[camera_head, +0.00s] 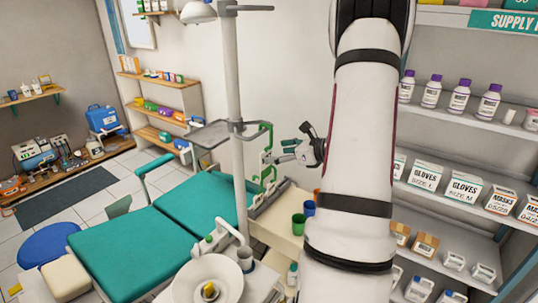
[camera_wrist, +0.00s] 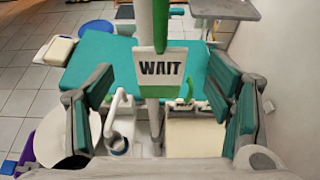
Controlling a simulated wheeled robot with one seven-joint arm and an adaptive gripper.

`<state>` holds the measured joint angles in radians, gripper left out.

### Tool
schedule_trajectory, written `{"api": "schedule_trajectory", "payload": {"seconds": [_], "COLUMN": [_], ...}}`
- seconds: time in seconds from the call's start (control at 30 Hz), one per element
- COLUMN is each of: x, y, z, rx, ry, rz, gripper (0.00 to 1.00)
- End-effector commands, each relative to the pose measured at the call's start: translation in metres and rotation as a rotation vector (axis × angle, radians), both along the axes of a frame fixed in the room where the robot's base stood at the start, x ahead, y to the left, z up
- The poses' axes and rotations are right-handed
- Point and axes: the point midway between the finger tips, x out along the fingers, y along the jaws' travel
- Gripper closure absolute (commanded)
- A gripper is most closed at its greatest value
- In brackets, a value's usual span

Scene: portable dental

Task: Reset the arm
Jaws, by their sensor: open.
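My gripper (camera_head: 280,150) shows in the head view at the end of my raised arm, left of the arm's white links and close to the pole with green fittings. In the wrist view its two green-padded fingers stand wide apart at left and right, so my gripper (camera_wrist: 168,95) is open. Nothing is clasped between the pads.
The white pole (camera_head: 233,110) and teal dental chair (camera_head: 135,245) are on the left. Stocked supply shelves (camera_head: 455,125) stand close on the right. A cream counter (camera_head: 275,228) with green and blue cups (camera_head: 298,224) lies below my gripper.

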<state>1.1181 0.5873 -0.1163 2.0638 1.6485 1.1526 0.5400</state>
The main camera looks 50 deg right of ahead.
Motion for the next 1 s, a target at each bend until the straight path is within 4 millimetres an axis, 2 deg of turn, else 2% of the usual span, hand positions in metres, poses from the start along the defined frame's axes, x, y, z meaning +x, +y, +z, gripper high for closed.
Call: {"api": "schedule_trajectory", "payload": {"seconds": [0.1, 0.33, 0.5, 0.77, 0.87, 0.97, 1.0], "x": [-0.023, -0.052, -0.059, -0.056, -0.043, -0.025, -0.018], "y": [-0.003, -0.004, -0.004, 0.001, 0.023, 0.069, 0.092], "z": [0.010, 0.022, 0.025, 0.027, 0.037, 0.054, 0.062], "rx": [-0.002, -0.001, 0.000, -0.009, -0.055, -0.146, -0.193], "ry": [-0.001, 0.000, -0.001, 0.002, 0.015, 0.041, 0.052], "rz": [-0.002, -0.001, 0.000, 0.018, 0.098, 0.256, 0.333], "gripper": [0.27, 0.27, 0.27, 0.27, 0.27, 0.27, 0.27]}}
